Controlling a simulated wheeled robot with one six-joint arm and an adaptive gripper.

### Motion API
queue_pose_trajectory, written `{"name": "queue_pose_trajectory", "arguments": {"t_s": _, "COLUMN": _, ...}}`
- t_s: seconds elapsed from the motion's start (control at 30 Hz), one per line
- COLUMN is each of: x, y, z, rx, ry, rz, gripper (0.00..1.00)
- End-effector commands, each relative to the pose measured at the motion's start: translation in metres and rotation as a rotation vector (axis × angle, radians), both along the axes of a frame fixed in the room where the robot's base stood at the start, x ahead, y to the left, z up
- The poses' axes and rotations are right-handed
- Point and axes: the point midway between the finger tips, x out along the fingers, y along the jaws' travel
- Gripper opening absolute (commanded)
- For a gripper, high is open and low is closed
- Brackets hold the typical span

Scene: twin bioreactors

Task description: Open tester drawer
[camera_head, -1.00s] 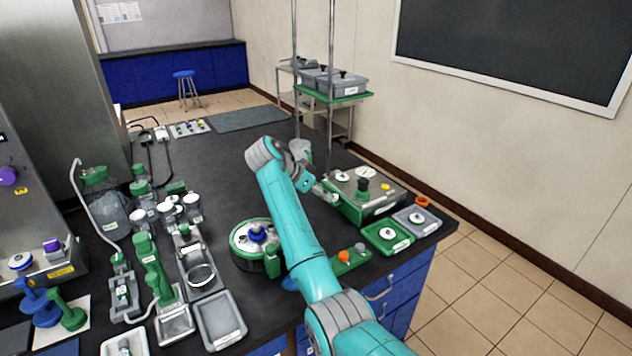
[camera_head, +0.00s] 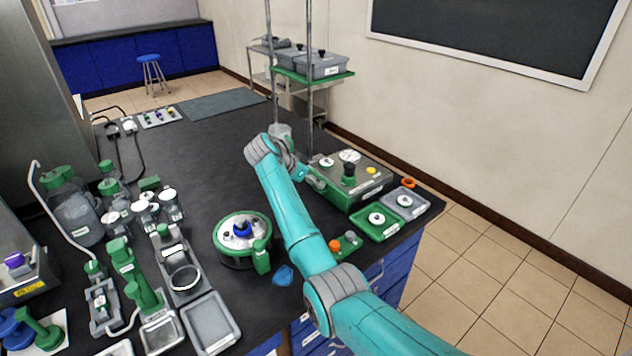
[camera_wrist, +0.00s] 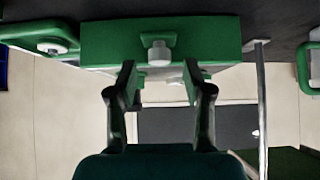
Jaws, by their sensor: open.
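The tester, a green box with a metal top and a black knob (camera_head: 349,180), stands on the right part of the dark bench. In the wrist view, which looks upside down, its green face (camera_wrist: 215,38) spans the top middle, with a small pale knob-like handle (camera_wrist: 157,53) on it. I cannot tell a drawer seam there. My gripper (camera_wrist: 160,80) is open, with its two dark fingers pointing at that face, one on each side of the handle's line. It appears apart from the handle. In the head view my gripper (camera_head: 308,178) is beside the tester's left side, partly hidden.
Green and grey trays (camera_head: 378,221) with round pale pieces sit in front of the tester. A round green-rimmed device (camera_head: 229,217) stands left of my arm. A small block with orange and grey buttons (camera_head: 344,244) lies near the bench edge.

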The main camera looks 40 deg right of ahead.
Motion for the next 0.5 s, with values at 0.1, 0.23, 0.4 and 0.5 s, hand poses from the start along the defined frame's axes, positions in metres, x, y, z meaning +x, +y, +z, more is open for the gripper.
{"name": "queue_pose_trajectory", "arguments": {"t_s": 0.1, "x": 0.0003, "y": -0.0078, "z": -0.0081, "rx": 0.000, "ry": 0.001, "rz": -0.001, "gripper": 0.51}}
{"name": "queue_pose_trajectory", "arguments": {"t_s": 0.23, "x": 0.0004, "y": -0.0119, "z": -0.0122, "rx": 0.000, "ry": -0.001, "rz": -0.001, "gripper": 0.51}}
{"name": "queue_pose_trajectory", "arguments": {"t_s": 0.4, "x": 0.0004, "y": -0.0129, "z": -0.0130, "rx": 0.000, "ry": -0.001, "rz": -0.001, "gripper": 0.51}}
{"name": "queue_pose_trajectory", "arguments": {"t_s": 0.5, "x": 0.0004, "y": -0.0127, "z": -0.0130, "rx": 0.000, "ry": -0.001, "rz": -0.001, "gripper": 0.51}}
